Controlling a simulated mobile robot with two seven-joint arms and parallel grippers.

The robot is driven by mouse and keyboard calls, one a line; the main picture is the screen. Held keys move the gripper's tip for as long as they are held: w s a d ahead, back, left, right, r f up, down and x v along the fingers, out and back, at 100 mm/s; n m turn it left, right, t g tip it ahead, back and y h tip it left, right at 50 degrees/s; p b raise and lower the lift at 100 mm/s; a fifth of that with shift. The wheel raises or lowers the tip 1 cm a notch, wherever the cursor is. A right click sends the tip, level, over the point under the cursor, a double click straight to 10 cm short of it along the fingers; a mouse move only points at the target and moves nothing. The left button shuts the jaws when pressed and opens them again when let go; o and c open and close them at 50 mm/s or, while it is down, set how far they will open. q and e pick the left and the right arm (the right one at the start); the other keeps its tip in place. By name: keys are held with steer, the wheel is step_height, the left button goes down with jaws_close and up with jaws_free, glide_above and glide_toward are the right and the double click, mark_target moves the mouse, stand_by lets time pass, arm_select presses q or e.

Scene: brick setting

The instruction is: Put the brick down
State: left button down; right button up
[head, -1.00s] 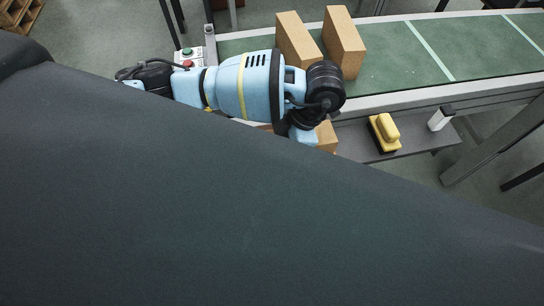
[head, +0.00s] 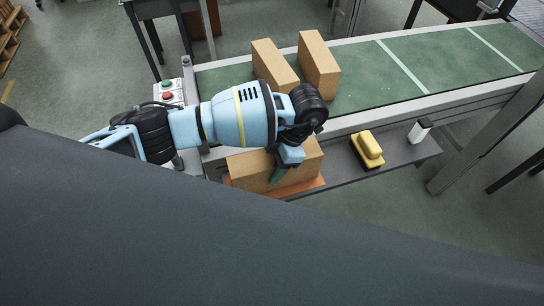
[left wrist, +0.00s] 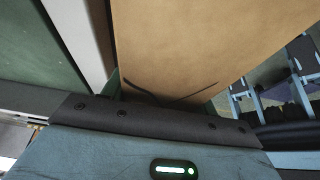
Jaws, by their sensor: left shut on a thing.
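A tan brick (head: 248,168) is in my left gripper (head: 286,168), beside the near side of the conveyor. My left gripper is shut on it. The brick is over an orange surface (head: 309,187) on the grey side shelf; I cannot tell whether it touches. In the left wrist view the brick (left wrist: 205,45) fills the upper middle, just beyond the gripper's body; the fingertips are mostly hidden. My right gripper is not in view.
Two tan bricks (head: 275,67) (head: 319,66) stand on the green conveyor belt (head: 370,75). A yellow-handled brush (head: 367,149) and a white-and-black item (head: 419,131) are on the shelf right of the held brick. A red-and-green button box (head: 168,93) stands left of the belt.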

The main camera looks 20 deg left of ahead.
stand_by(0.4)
arm_select(q)
steer(key=shift+c, duration=2.2)
jaws_free()
steer(key=shift+f, duration=0.25)
steer(key=shift+r, duration=0.2)
steer(key=shift+d+r, duration=0.15)
steer(key=shift+r, duration=0.15)
steer(key=v, duration=1.1)
steer(key=shift+r, duration=0.15)
